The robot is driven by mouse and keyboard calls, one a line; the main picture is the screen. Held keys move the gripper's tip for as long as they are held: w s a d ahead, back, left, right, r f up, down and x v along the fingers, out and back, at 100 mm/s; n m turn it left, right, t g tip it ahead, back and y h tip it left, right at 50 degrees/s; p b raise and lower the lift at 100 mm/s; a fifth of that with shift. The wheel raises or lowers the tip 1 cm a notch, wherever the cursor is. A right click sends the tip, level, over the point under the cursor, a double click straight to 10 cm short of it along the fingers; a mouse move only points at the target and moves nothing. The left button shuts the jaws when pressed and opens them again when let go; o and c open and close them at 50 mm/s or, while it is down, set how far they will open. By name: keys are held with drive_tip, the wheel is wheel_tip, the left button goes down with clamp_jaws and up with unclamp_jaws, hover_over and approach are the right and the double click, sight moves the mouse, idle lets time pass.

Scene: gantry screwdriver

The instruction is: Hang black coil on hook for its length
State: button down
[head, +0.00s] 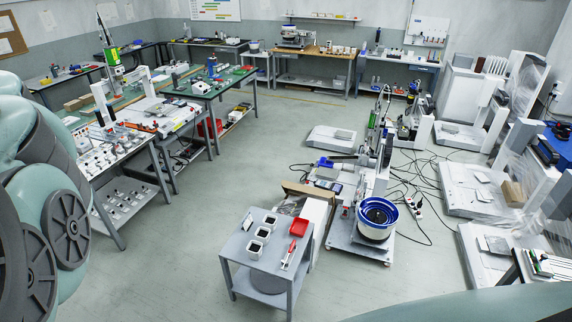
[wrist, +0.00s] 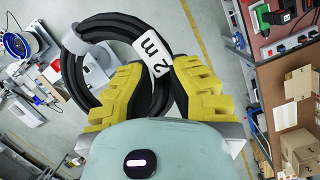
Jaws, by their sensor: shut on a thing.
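The black coil (wrist: 73,78) is a thick bundle of black cable loops in the wrist view. A white label (wrist: 156,55) on it reads "2 m", and a light grey tie (wrist: 88,40) wraps it at the upper left. My gripper (wrist: 163,82) has yellow ribbed fingers and is shut on the coil, holding it above the floor. Part of the coil is hidden behind the fingers. Neither my gripper nor the coil shows in the head view. I cannot make out a hook for the coil in either view.
In the wrist view, a brown bench or shelf with cardboard boxes (wrist: 300,150) and a red panel (wrist: 285,35) lies on the right. The central floor is clear.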

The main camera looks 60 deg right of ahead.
drive_tip(key=s+a+f+m+g+y+b, duration=0.2)
drive_tip(key=s+a+f+m+b, duration=0.25)
drive_tip(key=f+m+b, duration=0.75)
drive_tip(key=s+a+f+m+g+y+b, duration=0.25)
drive_tip(key=a+f+m+b, duration=0.3)
drive_tip(key=f+b, duration=1.25)
drive_tip(key=s+a+f+m+g+y+b, duration=0.15)
drive_tip(key=s+a+f+m+b, duration=0.35)
drive_tip(key=f+m+b, duration=0.95)
drive_tip(key=s+a+f+m+t+y+b, duration=0.1)
drive_tip(key=a+f+m+t+y+b, duration=0.2)
drive_tip(key=f+b, duration=0.8)
drive_tip(key=a+f+m+t+y+b, duration=0.1)
drive_tip(key=f+m+t+y+b, duration=0.35)
drive_tip(key=f, duration=1.05)
drive_tip(key=s+a+f+m+t+y+b, duration=0.1)
drive_tip(key=a+f+t+y+b, duration=0.2)
drive_tip(key=f+b, duration=0.9)
drive_tip(key=s+a+f+y, duration=0.1)
drive_tip(key=s+a+f, duration=0.1)
drive_tip(key=a, duration=0.7)
drive_tip(key=shift+f, duration=0.6)
drive_tip(key=shift+s+g, duration=0.15)
drive_tip(key=shift+g, duration=0.1)
drive_tip(key=c, duration=1)
unclamp_jaws()
drive_tip(key=shift+c, duration=0.2)
